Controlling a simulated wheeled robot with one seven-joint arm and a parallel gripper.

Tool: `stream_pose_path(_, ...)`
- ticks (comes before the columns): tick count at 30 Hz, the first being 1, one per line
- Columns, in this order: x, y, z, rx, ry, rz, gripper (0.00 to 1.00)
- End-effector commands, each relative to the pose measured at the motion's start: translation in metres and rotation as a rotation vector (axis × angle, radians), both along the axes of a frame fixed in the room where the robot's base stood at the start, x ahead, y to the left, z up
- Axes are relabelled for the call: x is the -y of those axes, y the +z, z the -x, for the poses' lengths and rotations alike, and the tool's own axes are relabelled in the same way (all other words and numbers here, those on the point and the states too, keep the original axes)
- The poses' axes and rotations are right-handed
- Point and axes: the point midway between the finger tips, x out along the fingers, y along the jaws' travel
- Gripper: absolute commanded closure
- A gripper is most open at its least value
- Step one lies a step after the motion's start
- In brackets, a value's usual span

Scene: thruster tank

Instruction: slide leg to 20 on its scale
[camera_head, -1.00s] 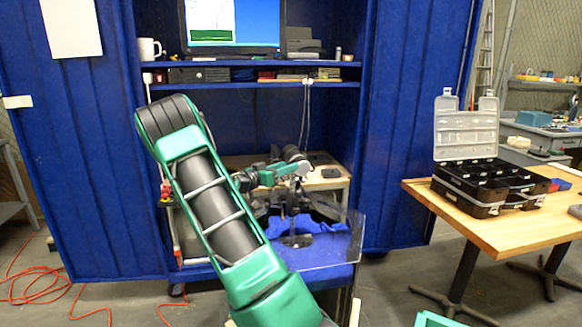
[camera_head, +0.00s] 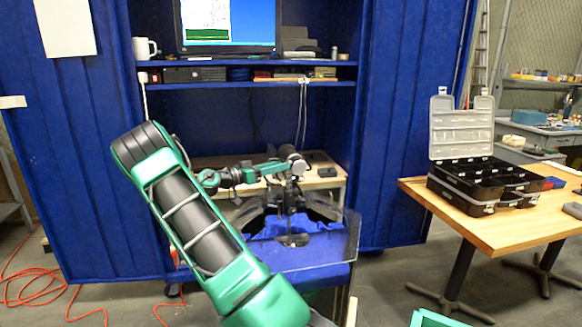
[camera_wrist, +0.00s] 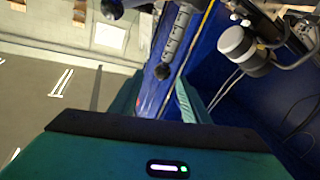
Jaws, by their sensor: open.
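In the wrist view, a grey leg with dark scale marks (camera_wrist: 178,38) runs slantwise, with a dark knob-like end (camera_wrist: 162,72) at its lower end. The scale's numbers are too small to read. My gripper (camera_wrist: 158,88) is open, its two teal fingers on either side of the view just below that dark end. I cannot tell whether they touch it. In the head view, my wrist is above the clear-walled tank (camera_head: 350,240), in front of the blue cabinet; the leg and fingertips cannot be made out there.
A white-grey cylinder (camera_wrist: 236,42) with a dark bracket and cables is right of the leg. A wooden shelf (camera_head: 215,161) lies behind the tank. A table with a black open case (camera_head: 482,190) stands to the right. An orange cable (camera_head: 30,288) lies on the floor at left.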

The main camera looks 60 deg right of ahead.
Motion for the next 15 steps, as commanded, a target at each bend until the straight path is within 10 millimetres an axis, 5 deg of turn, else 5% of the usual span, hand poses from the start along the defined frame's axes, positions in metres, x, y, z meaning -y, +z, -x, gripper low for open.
stream_pose_path(8,-0.003,-0.005,-0.018,0.016,-0.136,-0.011,0.57)
stream_pose_path(15,0.009,-0.005,-0.009,0.02,-0.151,-0.015,0.57)
